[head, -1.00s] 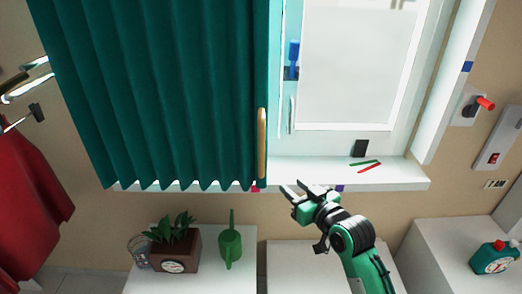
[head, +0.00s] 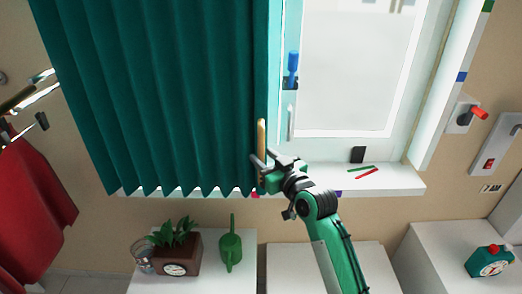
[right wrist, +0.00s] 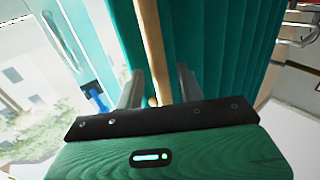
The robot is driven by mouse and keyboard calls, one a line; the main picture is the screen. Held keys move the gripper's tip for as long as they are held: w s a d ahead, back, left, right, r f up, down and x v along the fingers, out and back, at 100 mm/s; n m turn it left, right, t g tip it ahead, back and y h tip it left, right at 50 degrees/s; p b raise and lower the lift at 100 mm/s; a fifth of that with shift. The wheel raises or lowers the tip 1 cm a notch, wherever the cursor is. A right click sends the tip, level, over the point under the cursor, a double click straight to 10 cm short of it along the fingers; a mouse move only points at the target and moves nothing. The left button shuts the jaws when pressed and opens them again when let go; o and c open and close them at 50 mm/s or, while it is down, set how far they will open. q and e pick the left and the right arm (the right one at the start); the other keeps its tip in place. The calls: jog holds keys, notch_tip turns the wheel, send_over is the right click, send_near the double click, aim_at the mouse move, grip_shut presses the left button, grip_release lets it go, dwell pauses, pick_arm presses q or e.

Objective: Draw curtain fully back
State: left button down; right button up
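The green curtain (head: 155,95) hangs in folds over the left part of the window, with its right edge near the middle of the head view. A wooden pull bar (head: 262,138) runs upright along that edge. My right gripper (head: 267,158) is at the lower part of the bar. In the right wrist view, its two fingers (right wrist: 158,75) are apart, one on each side of the bar (right wrist: 150,40), with gaps showing, so it is open. Whether a finger touches the bar I cannot tell. My left gripper is not in view.
The window (head: 352,70) is bare to the right. On its sill lie green and red sticks (head: 366,173) and a dark block (head: 357,155). A blue-handled item (head: 292,65) is beside the curtain edge. Below stand a potted plant (head: 175,248) and a green watering can (head: 230,250).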

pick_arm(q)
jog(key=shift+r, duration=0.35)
pick_arm(e)
jog(key=shift+x, duration=1.1)
grip_shut()
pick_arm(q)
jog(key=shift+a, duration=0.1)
pick_arm(e)
jog(key=shift+a, duration=0.15)
